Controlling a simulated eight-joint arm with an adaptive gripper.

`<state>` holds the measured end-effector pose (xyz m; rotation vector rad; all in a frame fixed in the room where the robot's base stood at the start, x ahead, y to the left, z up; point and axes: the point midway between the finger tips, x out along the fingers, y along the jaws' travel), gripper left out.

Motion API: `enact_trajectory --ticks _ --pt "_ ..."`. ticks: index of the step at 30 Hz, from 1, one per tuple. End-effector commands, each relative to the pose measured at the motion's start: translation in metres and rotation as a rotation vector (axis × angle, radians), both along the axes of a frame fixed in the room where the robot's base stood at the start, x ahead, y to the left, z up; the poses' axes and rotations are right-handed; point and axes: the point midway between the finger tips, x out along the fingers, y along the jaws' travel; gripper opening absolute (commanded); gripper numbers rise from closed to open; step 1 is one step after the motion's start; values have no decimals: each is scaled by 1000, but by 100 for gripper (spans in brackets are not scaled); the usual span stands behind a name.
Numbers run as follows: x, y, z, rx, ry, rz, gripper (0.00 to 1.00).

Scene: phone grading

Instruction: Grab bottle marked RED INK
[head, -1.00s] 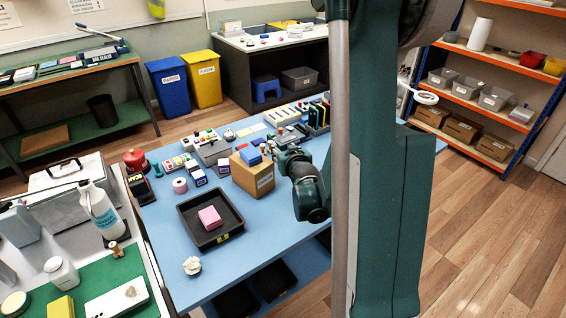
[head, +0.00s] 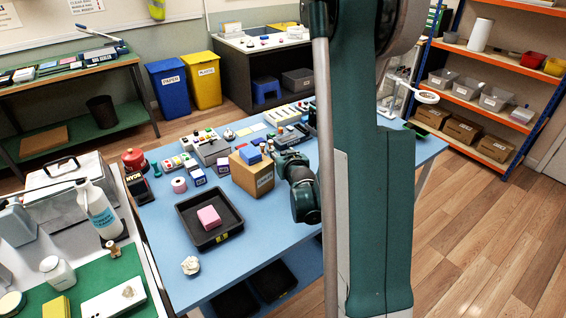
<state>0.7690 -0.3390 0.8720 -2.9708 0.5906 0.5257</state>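No label reading RED INK can be made out in the head view. Two small white boxes or bottles with dark labels, one (head: 198,177) left of the other (head: 223,168), stand on the blue table (head: 165,225); their print is too small to read. My gripper (head: 283,158) shows only in part as a dark shape just right of a cardboard box (head: 252,176). My arm covers much of the area around it. Its fingertips are not clear, so I cannot tell whether it is open or holds anything.
A black tray (head: 233,230) holds a pink block (head: 209,217). A white labelled bottle (head: 101,212) stands on the left bench.

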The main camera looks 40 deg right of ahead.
Motion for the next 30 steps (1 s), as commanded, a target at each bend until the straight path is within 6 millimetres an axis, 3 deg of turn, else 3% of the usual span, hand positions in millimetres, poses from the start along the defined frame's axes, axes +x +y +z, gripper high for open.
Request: enact_trajectory --ticks 16,24,30 --pt "1 0 0 0 0 0 40" --pt "1 0 0 0 0 0 7" --pt "1 0 0 0 0 0 5"
